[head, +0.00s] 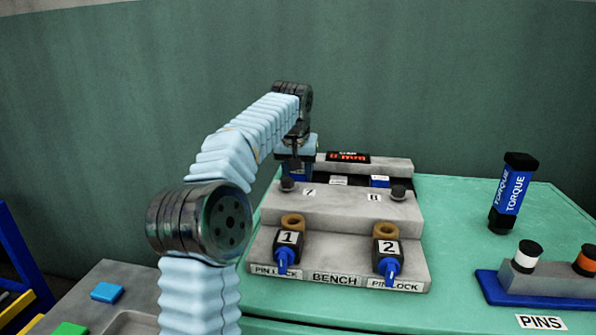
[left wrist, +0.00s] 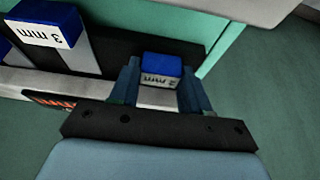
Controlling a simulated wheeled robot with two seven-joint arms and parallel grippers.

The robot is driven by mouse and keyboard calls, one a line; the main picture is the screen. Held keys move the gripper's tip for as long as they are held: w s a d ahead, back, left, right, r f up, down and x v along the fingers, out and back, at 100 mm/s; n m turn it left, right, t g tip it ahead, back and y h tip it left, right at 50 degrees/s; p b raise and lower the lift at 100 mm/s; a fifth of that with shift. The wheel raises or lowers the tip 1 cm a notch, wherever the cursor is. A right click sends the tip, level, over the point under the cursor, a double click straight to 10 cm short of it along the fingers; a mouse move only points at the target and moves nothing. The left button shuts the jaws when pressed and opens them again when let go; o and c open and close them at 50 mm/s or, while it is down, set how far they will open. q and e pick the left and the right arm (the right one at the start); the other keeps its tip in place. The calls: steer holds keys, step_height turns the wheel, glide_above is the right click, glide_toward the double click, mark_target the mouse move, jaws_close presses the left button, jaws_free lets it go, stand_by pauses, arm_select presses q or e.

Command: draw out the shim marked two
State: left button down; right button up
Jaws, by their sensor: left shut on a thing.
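The blue-topped shim (left wrist: 161,67) lies between the fingers of my left gripper (left wrist: 160,92) in the left wrist view. Its white label is upside down there and appears to read 2 mm. My left gripper is shut on this shim. In the head view the left gripper (head: 297,165) is at the back left of the grey bench press (head: 340,205), with blue showing below it. A second blue-topped shim marked 3 mm (left wrist: 47,25) stands apart in the left wrist view. Whether the held shim still sits in its slot is hidden. My right gripper is not in view.
Two blue lock pins tagged 1 (head: 289,239) and 2 (head: 388,248) sit at the press front. A red-lit display (head: 348,157) is at its back. A torque tool (head: 511,195) and pin rack (head: 540,279) stand to the right on the green table (head: 455,230).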

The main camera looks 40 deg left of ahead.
mark_target(295, 177)
arm_select(q)
steer(key=s+d+b, duration=0.2)
steer(key=s, duration=0.1)
steer(key=shift+s+f+b, duration=0.15)
steer(key=shift+b, duration=0.2)
steer(key=shift+s, duration=0.2)
steer(key=c, duration=0.5)
jaws_free()
steer(key=shift+s, duration=0.1)
steer(key=shift+r, duration=0.3)
steer(key=p+v, duration=0.3)
steer(key=v, duration=1)
steer(key=shift+s+d+r, duration=0.15)
steer(key=shift+s+r, duration=0.05)
